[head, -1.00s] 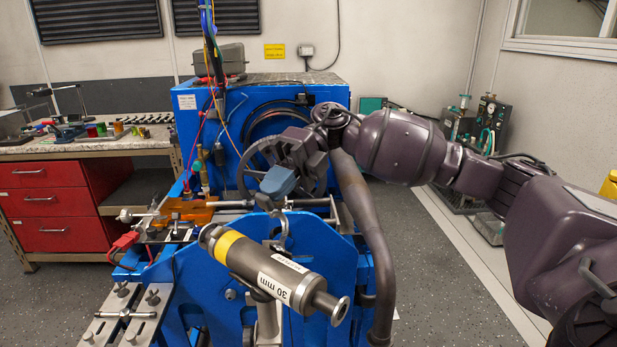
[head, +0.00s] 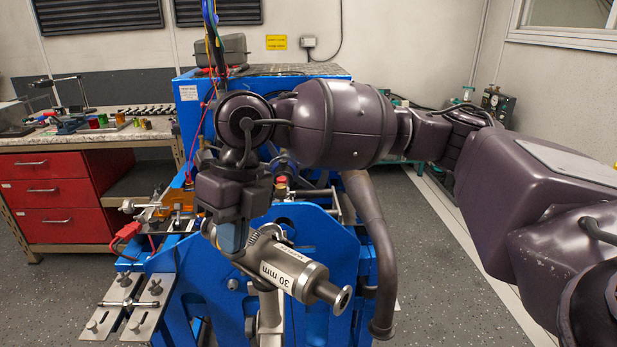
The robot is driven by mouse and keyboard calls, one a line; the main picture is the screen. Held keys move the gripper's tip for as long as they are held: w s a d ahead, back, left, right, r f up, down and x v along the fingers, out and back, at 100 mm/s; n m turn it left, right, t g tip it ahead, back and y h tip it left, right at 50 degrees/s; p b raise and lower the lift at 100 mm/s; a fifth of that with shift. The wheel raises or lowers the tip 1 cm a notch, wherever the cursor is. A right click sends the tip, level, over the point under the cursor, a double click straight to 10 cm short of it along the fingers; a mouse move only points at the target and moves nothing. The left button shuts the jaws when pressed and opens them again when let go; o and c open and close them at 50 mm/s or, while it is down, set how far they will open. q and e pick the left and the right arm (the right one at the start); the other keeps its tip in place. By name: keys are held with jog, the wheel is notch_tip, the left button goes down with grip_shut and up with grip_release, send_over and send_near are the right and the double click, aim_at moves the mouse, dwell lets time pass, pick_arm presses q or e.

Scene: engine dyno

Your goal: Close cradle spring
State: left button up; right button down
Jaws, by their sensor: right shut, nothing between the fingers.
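A grey metal cylinder labelled "30 mm" (head: 318,287) lies tilted on a metal post (head: 268,315) in front of the blue test stand. A curved silver metal piece (head: 268,232) shows at the cylinder's upper edge, just right of my right gripper; it may be the cradle spring, but I cannot tell whether it is closed. My right gripper (head: 232,245) points down, shut and empty, over the far left end of the cylinder. It hides that end and its yellow band, and I cannot tell whether it touches. My left gripper is out of view.
The blue stand (head: 330,250) fills the middle, with a thick brown pipe (head: 372,230) at its right. A slotted metal plate (head: 122,305) and an orange part (head: 160,203) are at left. A red-drawered bench (head: 52,205) stands farther left.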

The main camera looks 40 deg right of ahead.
aim_at(226, 257)
jog(key=shift+a+b+x, duration=0.2)
jog(key=shift+b+x, duration=0.2)
jog(key=shift+x, duration=0.45)
jog(key=shift+a+b+x, duration=0.15)
jog(key=shift+b+x, duration=0.2)
jog(key=shift+x, duration=0.45)
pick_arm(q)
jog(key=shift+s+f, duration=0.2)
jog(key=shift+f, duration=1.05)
pick_arm(e)
jog(key=shift+s, duration=0.1)
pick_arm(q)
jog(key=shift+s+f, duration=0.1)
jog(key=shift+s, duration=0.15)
pick_arm(e)
jog(key=shift+s+f, duration=0.1)
jog(key=shift+r, duration=0.4)
notch_tip(226, 257, up, 5)
jog(key=shift+f+p, duration=0.2)
jog(key=shift+p, duration=1)
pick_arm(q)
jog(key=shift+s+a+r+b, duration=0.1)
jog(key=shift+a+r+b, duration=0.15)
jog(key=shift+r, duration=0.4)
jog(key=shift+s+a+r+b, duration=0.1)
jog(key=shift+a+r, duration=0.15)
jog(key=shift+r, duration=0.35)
pick_arm(e)
notch_tip(226, 257, up, 9)
